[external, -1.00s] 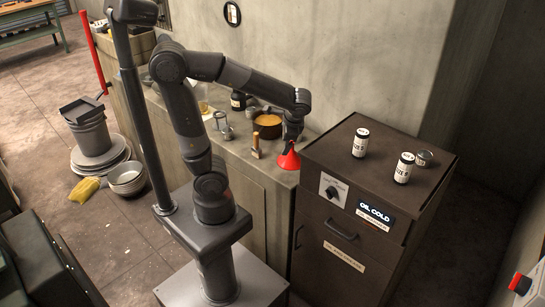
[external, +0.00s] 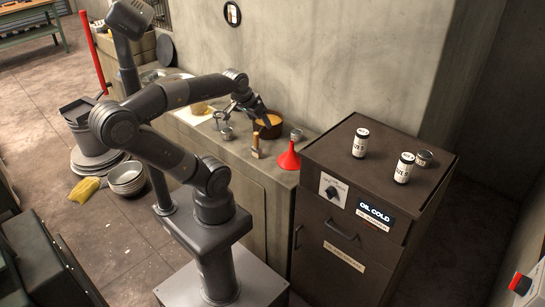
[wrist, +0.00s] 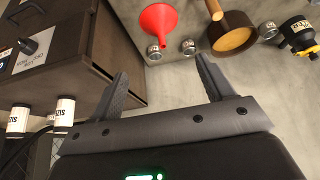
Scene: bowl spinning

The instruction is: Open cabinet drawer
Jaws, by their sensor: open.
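The dark brown cabinet (external: 384,275) stands at the right in the external view. Its drawer front has a dark bar handle (external: 341,230) and looks shut. My gripper (external: 246,112) is open and empty above the counter, left of and apart from the cabinet. In the wrist view my gripper (wrist: 161,66) has its fingers spread with nothing between them. The cabinet (wrist: 100,50) shows at the left there, with the knob (wrist: 28,46).
Several cans, including this one (external: 403,168), stand on the cabinet top.

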